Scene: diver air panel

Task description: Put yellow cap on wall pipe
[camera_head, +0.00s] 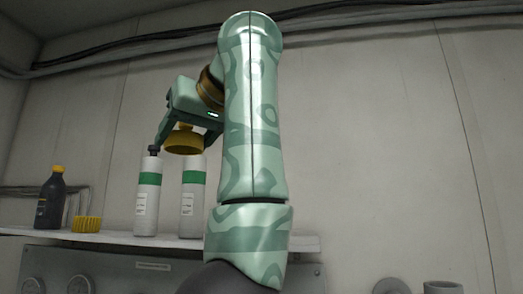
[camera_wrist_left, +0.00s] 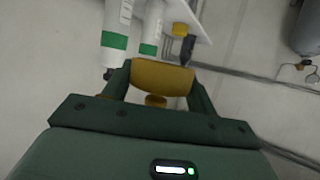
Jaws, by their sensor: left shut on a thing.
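The yellow cap (camera_head: 183,141) is a round, ridged piece between the fingers of my left gripper (camera_head: 182,146), in front of the tops of two bottles above the shelf. In the left wrist view the cap (camera_wrist_left: 160,76) sits between both fingers of my left gripper (camera_wrist_left: 160,84), which is shut on it. A grey pipe stub (camera_head: 443,287) with an open-looking rim shows at the bottom right, cut by the frame edge; it may be the wall pipe. The cap is well up and left of it. My right gripper is not in view.
A white shelf (camera_head: 110,237) holds two white bottles with green bands (camera_head: 148,198), a dark bottle (camera_head: 50,200) and a yellow brush (camera_head: 87,224). A grey panel (camera_head: 130,277) with gauges is below. The wall (camera_head: 380,150) right of my arm is clear.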

